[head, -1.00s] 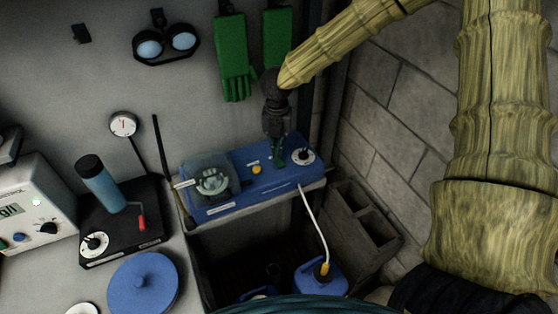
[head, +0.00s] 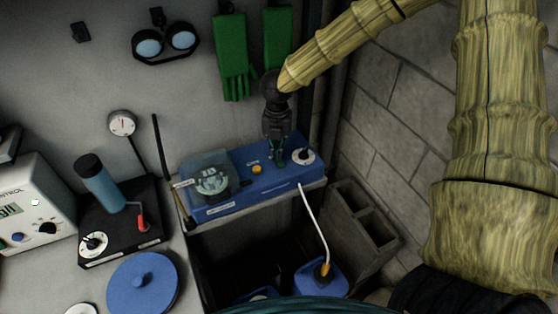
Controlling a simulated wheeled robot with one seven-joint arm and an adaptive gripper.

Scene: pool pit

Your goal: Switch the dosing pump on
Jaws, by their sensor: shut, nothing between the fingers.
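The dosing pump is a blue box (head: 230,181) on a grey shelf in the head view. It has a clear round pump head (head: 212,178) at its left, a yellow-orange button or lamp (head: 257,169) in the middle and a white-ringed black knob (head: 303,156) at its right. My gripper (head: 279,160) points down over the pump, between the yellow part and the knob. Its fingers are shut with nothing visible in them, and the tips are at or just above the pump's top. They hide what lies under them; I cannot tell whether they touch it.
Green gloves (head: 231,55) and goggles (head: 165,45) hang on the wall behind. A white tube (head: 314,222) runs down to a blue canister (head: 320,279). Concrete blocks (head: 363,222) stand at the right. A black unit (head: 123,222) with a red lever is at the left.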

